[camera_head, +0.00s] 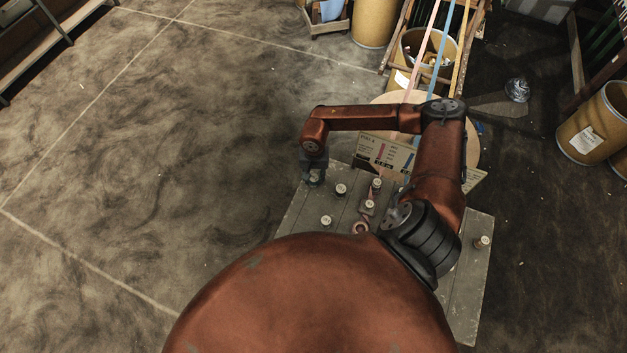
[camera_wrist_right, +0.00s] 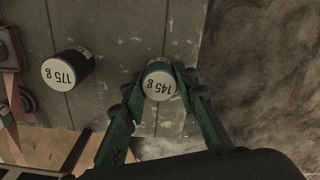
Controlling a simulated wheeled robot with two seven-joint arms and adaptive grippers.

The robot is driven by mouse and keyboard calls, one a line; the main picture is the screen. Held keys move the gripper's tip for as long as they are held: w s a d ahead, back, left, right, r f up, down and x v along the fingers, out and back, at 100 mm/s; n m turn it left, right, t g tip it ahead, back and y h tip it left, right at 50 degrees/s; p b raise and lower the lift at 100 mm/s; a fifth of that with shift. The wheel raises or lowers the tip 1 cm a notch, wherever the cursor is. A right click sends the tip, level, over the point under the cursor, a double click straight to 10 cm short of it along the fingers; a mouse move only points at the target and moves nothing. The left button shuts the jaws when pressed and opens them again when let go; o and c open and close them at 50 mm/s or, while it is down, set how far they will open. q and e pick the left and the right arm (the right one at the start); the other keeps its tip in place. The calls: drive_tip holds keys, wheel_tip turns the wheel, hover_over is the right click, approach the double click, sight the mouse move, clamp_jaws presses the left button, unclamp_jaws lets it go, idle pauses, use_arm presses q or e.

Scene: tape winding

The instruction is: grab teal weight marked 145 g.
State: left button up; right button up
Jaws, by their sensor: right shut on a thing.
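The teal weight (camera_wrist_right: 159,84) has a white top that reads 145 g. In the right wrist view it sits between the two fingers of my right gripper (camera_wrist_right: 160,92), which is shut on it. In the head view my right gripper (camera_head: 314,172) points down at the far left corner of the grey wooden table (camera_head: 292,215). The weight is mostly hidden there by the gripper. I cannot tell whether it still touches the table. My left gripper is not in view.
A dark weight marked 175 g (camera_wrist_right: 67,70) stands left of the gripper in the wrist view. Several other weights, such as one at the table's right (camera_head: 482,242), stand on the table. A printed card (camera_head: 385,152) stands at the back. Open floor lies left.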

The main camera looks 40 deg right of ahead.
clamp_jaws()
drive_tip(key=shift+r, duration=0.15)
